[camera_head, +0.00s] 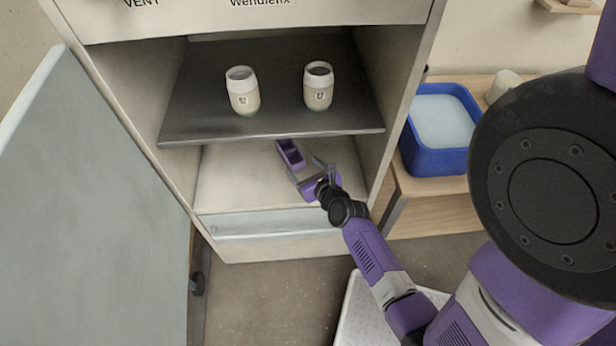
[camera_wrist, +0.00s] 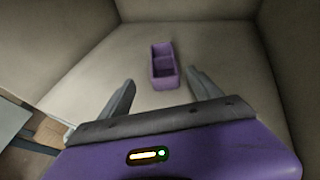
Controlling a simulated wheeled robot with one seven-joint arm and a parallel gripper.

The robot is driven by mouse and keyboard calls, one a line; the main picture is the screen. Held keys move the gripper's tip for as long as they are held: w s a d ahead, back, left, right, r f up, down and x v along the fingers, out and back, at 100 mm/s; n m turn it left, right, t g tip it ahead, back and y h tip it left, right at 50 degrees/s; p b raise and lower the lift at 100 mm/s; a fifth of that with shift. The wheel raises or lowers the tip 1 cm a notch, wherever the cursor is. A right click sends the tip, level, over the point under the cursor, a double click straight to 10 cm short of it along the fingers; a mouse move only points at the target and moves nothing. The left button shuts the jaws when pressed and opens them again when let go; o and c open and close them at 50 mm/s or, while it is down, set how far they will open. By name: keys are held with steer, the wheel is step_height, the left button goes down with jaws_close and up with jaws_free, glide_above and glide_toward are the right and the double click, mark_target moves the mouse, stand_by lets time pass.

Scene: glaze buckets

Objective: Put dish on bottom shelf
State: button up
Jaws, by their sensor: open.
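The dish, a small purple tray with two compartments (camera_head: 290,153), stands on the cabinet's bottom shelf (camera_head: 240,185). It also shows in the wrist view (camera_wrist: 163,66), just beyond the fingertips and roughly midway between them. My gripper (camera_head: 311,172) is inside the lower space of the cabinet, in front of the dish. Its fingers are spread apart in the wrist view (camera_wrist: 160,88), with nothing between them. The dish appears apart from both fingers and rests on the shelf floor.
Two white and cream cups (camera_head: 243,92) (camera_head: 318,87) stand on the dark upper shelf (camera_head: 270,122) above my gripper. The cabinet door (camera_head: 85,210) is open at left. A blue tub (camera_head: 440,130) sits on a wooden stand at right. The cabinet's side walls flank my arm.

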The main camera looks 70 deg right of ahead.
steer(key=s+a+r+n+t+y, duration=0.1)
steer(key=s+a+r+n, duration=0.1)
steer(key=a+n, duration=0.5)
steer(key=s+a+r+n+t+y, duration=0.1)
steer(key=s+a+r+n, duration=0.15)
steer(key=a+n, duration=0.5)
steer(key=s+a+r+n+t+y, duration=0.1)
steer(key=a+r+n+y, duration=0.15)
steer(key=a+n, duration=0.5)
steer(key=s+a+r+n+y, duration=0.1)
steer(key=s+a+r+n, duration=0.2)
steer(key=n, duration=0.4)
steer(key=s+a+r+n+t+y, duration=0.1)
steer(key=s+a+r+n+y, duration=0.1)
steer(key=a+r+n, duration=0.3)
steer(key=s+a+r+n+t+y, duration=0.1)
steer(key=s+a+r+n+y, duration=0.1)
steer(key=r+n, duration=0.6)
steer(key=shift+s+a+r+n, duration=0.3)
steer(key=shift+s+a+n, duration=0.55)
steer(key=shift+a+n, duration=0.35)
steer(key=shift+r, duration=0.25)
steer(key=shift+c, duration=0.2)
